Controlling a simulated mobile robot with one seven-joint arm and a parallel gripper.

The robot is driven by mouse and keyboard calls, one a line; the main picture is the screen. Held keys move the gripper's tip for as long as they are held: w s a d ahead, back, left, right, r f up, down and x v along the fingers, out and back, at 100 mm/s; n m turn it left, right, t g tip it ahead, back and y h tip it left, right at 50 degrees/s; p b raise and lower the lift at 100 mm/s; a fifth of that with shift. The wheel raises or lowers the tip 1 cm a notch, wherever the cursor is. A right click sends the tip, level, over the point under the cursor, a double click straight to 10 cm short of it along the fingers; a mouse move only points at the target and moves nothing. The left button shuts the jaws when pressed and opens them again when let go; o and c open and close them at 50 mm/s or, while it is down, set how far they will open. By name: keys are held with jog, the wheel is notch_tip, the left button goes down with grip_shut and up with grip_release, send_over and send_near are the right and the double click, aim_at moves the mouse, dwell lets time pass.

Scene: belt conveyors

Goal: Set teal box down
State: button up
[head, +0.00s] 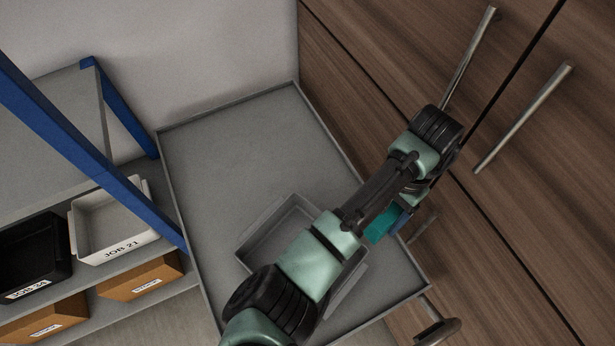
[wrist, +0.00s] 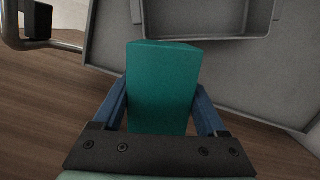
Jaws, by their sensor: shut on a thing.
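The teal box (wrist: 163,90) is a plain upright block between the two blue fingers of my gripper (wrist: 162,105) in the wrist view. The fingers are shut on its sides. In the head view the teal box (head: 381,226) shows only partly, beside my arm, with my gripper (head: 396,221) at the right edge of the grey tray-like surface. A grey open bin (head: 262,228) stands on that surface, partly hidden by my arm. The part of its inside that shows is empty. In the wrist view the grey bin (wrist: 210,35) lies beyond the teal box.
The grey rimmed surface (head: 240,140) has free room behind the bin. Wooden cabinet doors with metal handles (head: 522,118) stand close on the right. A blue-framed shelf at left holds a white bin (head: 112,222), a black bin (head: 30,250) and orange boxes (head: 140,280).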

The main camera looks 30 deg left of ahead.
jog(key=m, duration=0.2)
jog(key=shift+s+a+m, duration=0.2)
jog(key=shift+s+m, duration=0.15)
jog(key=shift+m, duration=0.05)
jog(key=a+m, duration=0.1)
jog(key=m, duration=0.1)
jog(key=s+a+m, duration=0.1)
jog(key=shift+s+f+m+t+y, duration=0.1)
jog(key=shift+s+m+t+y, duration=0.1)
jog(key=shift+m+t+y, duration=0.15)
jog(key=s+a+f+m+t, duration=0.1)
jog(key=s+a+f+m, duration=0.1)
jog(key=s+a+m, duration=0.75)
jog(key=f, duration=0.9)
jog(key=shift+w+f, duration=0.25)
jog(key=shift+f, duration=0.15)
jog(key=shift+f, duration=0.2)
jog(key=o, duration=1.5)
